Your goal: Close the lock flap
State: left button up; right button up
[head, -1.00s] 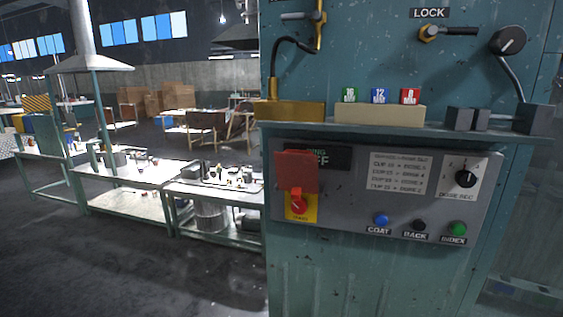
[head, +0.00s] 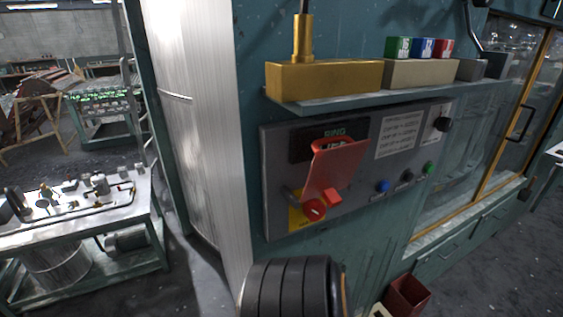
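A red flap (head: 338,165) stands out at a tilt from the grey control panel (head: 272,160) and partly hides the dark RING display (head: 336,131) behind it. No label on it shows, so I cannot tell for sure that it is the lock flap. Below it, a round red knob (head: 314,210) on a yellow plate (head: 296,218) is uncovered. Neither of my grippers is in view.
A shelf (head: 330,101) above the panel holds a brass block (head: 325,78) and green, blue and red blocks. A black ribbed shape (head: 290,290), which I cannot identify, rises at the bottom edge. A dark red bin (head: 408,296) stands lower right. A cluttered bench (head: 85,205) is left.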

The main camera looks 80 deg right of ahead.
aim_at(333, 169)
jog(key=i+z, duration=0.1)
jog(key=z, duration=0.35)
jog(key=i+j+z, duration=0.1)
jog(key=z, duration=0.35)
jog(key=i+j+z, duration=0.1)
jog(key=z, duration=0.35)
jog(key=i+j+z, duration=0.1)
jog(key=z, duration=0.35)
jog(key=i+z, duration=0.15)
jog(key=z, duration=0.35)
jog(key=i+j+z, duration=0.15)
jog(key=z, duration=0.35)
jog(key=i+j+z, duration=0.1)
jog(key=z, duration=0.4)
jog(key=i+j+z, duration=0.1)
jog(key=j+z, duration=0.2)
jog(key=z, duration=0.15)
jog(key=j+z, duration=0.2)
jog(key=z, duration=0.3)
jog(key=j+z, duration=0.3)
jog(key=z, duration=0.2)
